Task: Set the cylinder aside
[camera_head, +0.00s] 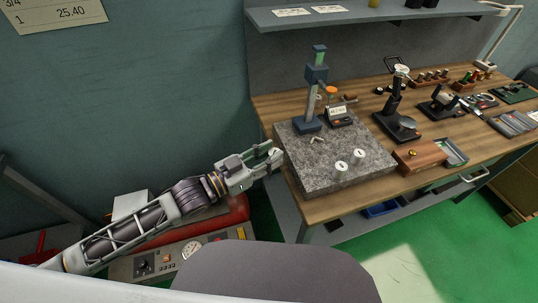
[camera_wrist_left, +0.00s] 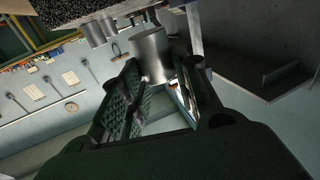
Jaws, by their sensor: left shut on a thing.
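My left gripper (camera_head: 268,156) is at the left edge of the granite plate (camera_head: 322,183). In the left wrist view the gripper (camera_wrist_left: 160,82) is shut on a silver cylinder (camera_wrist_left: 152,50), which sits between its fingertips. In the head view the held cylinder is small and hard to make out at the gripper's tip. Two more pale cylinders, a nearer one (camera_head: 341,166) and a farther one (camera_head: 359,155), stand upright on the granite plate. My right gripper is not in view.
A height gauge stand (camera_head: 313,90) and a small digital display (camera_head: 341,115) stand at the back of the plate. A wooden box (camera_head: 418,155) is to the right. More gauges crowd the wooden bench. A red tank (camera_head: 226,212) lies below my left arm.

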